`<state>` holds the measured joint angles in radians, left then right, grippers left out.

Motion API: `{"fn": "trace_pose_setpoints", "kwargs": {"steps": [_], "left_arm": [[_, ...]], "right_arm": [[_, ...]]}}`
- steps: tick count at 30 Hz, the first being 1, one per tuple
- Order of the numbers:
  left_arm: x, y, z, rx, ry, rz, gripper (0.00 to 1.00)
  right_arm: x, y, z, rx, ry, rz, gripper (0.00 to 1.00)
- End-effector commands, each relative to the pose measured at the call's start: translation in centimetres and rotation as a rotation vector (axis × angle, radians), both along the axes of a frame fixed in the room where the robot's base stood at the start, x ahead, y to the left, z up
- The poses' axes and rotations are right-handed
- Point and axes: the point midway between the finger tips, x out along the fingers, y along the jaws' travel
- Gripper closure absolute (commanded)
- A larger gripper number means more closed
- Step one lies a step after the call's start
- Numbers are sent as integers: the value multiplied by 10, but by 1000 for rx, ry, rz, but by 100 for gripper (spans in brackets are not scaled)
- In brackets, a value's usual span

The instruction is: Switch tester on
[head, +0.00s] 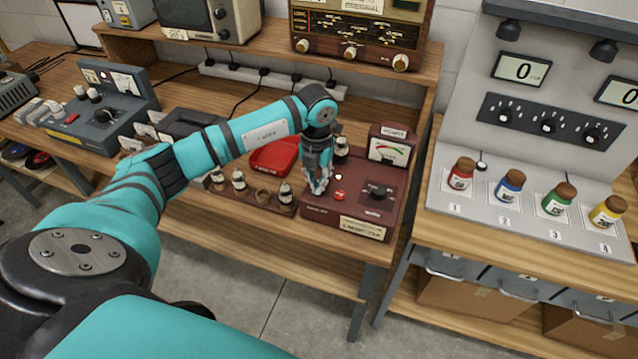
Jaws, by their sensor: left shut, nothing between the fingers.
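The tester (345,218) is a dark red box on the wooden bench, with a meter (389,151) standing at its back right. Its sloped top carries a red button (339,195), a small pale spot or lamp just behind that button, and a black knob (378,192) on the right. A dark bulb-like part (341,148) stands at its back left. My left gripper (319,187) points down over the left part of the tester's top, left of the red button. It is shut and empty. I cannot tell whether the fingertips touch the panel. My right gripper is not in view.
Left of the tester stands a rack (250,197) with several small bulbs, and behind it a red tray (273,157). An old radio (350,45) sits on the shelf above. A grey console (527,200) with several coloured bottles stands to the right.

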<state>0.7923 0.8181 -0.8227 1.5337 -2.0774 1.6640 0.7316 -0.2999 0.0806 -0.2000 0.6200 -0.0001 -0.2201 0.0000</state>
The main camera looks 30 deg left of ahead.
Motion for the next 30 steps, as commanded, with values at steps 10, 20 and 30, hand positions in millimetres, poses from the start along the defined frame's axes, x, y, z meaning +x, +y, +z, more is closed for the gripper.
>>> {"fn": "trace_pose_setpoints", "kwargs": {"steps": [10,20,30], "left_arm": [[0,0,32,0,-1,0,100],[1,0,57,0,-3,-1,100],[1,0,57,-1,-2,0,100]], "right_arm": [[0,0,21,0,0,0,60],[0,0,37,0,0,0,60],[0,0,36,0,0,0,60]]}}
